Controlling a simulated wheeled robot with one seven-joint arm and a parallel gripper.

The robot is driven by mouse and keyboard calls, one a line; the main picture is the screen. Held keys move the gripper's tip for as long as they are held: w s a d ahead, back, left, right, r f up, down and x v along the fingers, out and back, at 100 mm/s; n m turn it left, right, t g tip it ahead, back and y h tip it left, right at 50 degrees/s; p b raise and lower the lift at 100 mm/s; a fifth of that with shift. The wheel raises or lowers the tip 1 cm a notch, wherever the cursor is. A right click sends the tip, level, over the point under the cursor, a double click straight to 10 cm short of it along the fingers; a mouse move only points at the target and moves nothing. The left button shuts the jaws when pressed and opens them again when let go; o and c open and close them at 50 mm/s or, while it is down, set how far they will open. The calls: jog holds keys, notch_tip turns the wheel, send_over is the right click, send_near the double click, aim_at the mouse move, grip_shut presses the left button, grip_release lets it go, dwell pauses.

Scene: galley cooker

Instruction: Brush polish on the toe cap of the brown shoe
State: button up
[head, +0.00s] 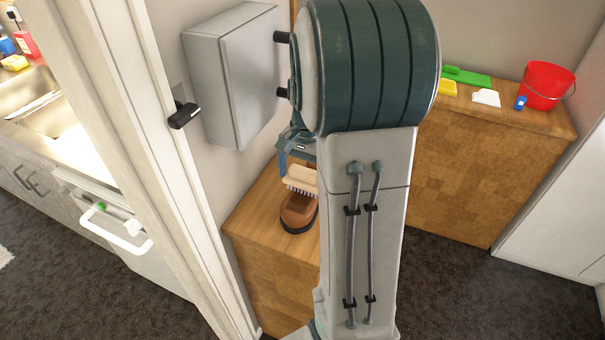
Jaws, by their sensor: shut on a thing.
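The brown shoe (298,214) rests on the wooden counter, its rounded brown end towards me and a dark sole along its edge. A brush (301,178) with a pale wooden back and light bristles is just above the shoe. I cannot tell whether the bristles touch it. My gripper (289,163) is at the brush, shut on it, and largely hidden behind my arm. The rest of the shoe is hidden by the brush and my arm. No polish can be made out.
The wooden counter (250,222) has bare room left of the shoe. A grey wall box (235,75) hangs above it. A red bucket (547,86), a blue item (520,103), a white cloth (486,97) and a yellow sponge (448,88) stand at the right. A white door frame is left.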

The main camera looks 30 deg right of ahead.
jog(key=shift+s+a, duration=0.75)
jog(key=shift+a, duration=0.15)
jog(key=shift+w+d+f, duration=0.1)
jog(key=shift+w+d, duration=0.65)
jog(key=shift+d, duration=0.2)
jog(key=shift+s+a, duration=0.1)
jog(key=shift+a, duration=0.05)
jog(key=shift+s+a, duration=0.25)
jog(key=shift+a, duration=0.05)
jog(key=shift+s+a, duration=0.1)
jog(key=shift+s+a, duration=1.05)
jog(key=shift+a, duration=0.25)
jog(key=shift+s+a, duration=0.1)
jog(key=shift+s, duration=0.05)
